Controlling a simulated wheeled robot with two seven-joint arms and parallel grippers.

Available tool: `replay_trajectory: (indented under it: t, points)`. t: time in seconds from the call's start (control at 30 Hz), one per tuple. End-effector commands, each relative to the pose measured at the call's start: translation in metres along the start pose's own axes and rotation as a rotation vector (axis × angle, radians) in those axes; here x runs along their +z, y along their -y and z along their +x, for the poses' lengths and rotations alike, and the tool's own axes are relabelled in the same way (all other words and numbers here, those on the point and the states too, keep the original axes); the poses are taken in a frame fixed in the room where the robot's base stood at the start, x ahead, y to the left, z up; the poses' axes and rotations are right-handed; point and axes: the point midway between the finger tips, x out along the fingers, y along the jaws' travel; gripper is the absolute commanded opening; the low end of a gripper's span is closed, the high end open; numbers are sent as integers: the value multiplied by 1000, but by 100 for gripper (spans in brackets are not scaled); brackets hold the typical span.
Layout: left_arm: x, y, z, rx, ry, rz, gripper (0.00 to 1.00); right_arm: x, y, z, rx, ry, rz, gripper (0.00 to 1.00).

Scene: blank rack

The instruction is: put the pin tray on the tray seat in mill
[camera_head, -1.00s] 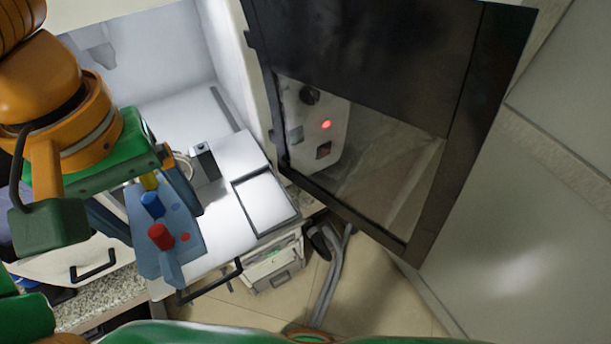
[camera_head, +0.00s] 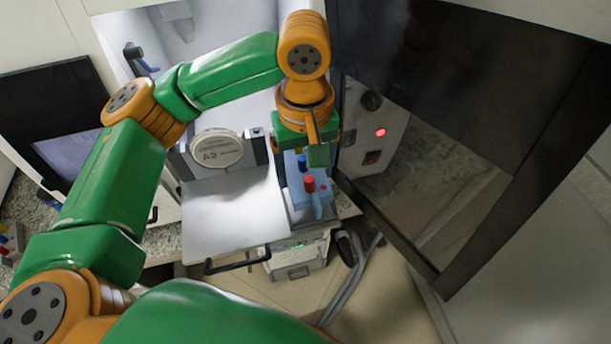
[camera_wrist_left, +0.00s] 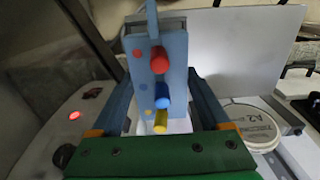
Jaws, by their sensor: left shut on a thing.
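The pin tray (camera_head: 297,185) is light blue and carries a red, a blue and a yellow pin; it also shows in the left wrist view (camera_wrist_left: 174,35). My left gripper (camera_head: 303,152) is shut on it, with one finger along each side in the left wrist view (camera_wrist_left: 162,85). The tray is over the tray seat (camera_head: 312,224), a grey-rimmed rectangle at the right end of the white mill table. The tray hides most of the seat, and I cannot tell whether they touch. My right gripper is in neither view.
A round disc marked A2 (camera_head: 217,150) sits in a vise left of the tray. The open dark mill door (camera_head: 440,130) stands close on the right. The white table (camera_head: 235,205) is clear in front of the vise. A black handle (camera_head: 237,266) is at its front edge.

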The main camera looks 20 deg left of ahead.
Motion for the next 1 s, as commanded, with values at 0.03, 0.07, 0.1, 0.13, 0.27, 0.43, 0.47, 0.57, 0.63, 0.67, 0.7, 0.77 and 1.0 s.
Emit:
replay_trajectory:
  t: [0.03,0.07,0.1,0.13,0.27,0.43,0.47,0.57,0.63,0.67,0.7,0.77,1.0]
  points:
    - [-1,-1,6,-4,1,0,17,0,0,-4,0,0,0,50]
    - [0,-1,11,-3,2,1,17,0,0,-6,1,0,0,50]
    - [-1,0,17,-3,1,0,17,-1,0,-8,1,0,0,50]
    - [0,0,22,-3,2,1,17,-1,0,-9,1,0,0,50]
    - [0,-1,31,0,-1,2,17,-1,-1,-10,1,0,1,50]
    - [0,-1,32,1,-1,2,17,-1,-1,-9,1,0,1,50]
    - [0,-1,32,0,-1,2,17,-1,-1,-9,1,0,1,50]
    - [0,-1,35,0,1,1,17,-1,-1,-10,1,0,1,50]
    - [0,-1,37,0,0,1,17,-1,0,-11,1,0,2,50]
    - [0,-1,38,0,0,1,17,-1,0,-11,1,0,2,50]
    - [0,-1,39,1,0,1,17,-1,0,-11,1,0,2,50]
    - [0,-1,40,0,1,1,17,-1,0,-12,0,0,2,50]
    - [0,-1,44,0,0,1,98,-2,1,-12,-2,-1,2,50]
